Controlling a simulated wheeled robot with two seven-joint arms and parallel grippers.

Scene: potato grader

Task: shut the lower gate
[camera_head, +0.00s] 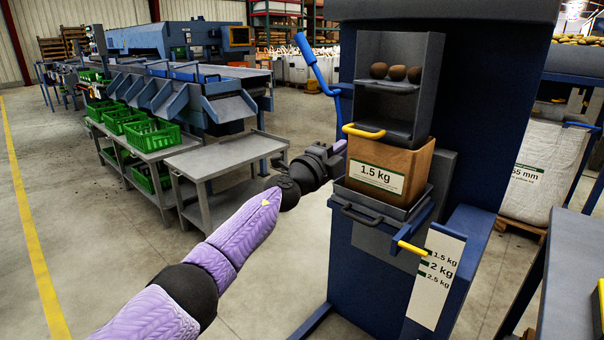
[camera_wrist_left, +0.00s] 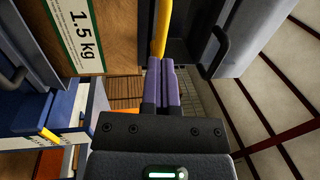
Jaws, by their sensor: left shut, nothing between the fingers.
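The lower gate shows mainly by its yellow handle (camera_head: 363,131), at the foot of the grey chute (camera_head: 412,60) and above the cardboard box (camera_head: 415,165) labelled 1.5 kg. The handle juts out toward the front left; the gate's plate is hard to make out. My left gripper (camera_head: 340,147) is shut and empty, just left of the handle. In the left wrist view, its closed purple fingers (camera_wrist_left: 167,75) point at the yellow handle (camera_wrist_left: 160,28), their tips very near it; I cannot tell whether they touch. My right gripper is not in view.
Potatoes (camera_head: 396,72) lie on a shelf in the chute, above a black handle (camera_head: 386,88). A blue lever (camera_head: 318,65) rises left of the machine. A yellow pointer (camera_head: 412,248) stands by a weight scale (camera_head: 437,275). A grey table (camera_head: 222,155) is behind my arm.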

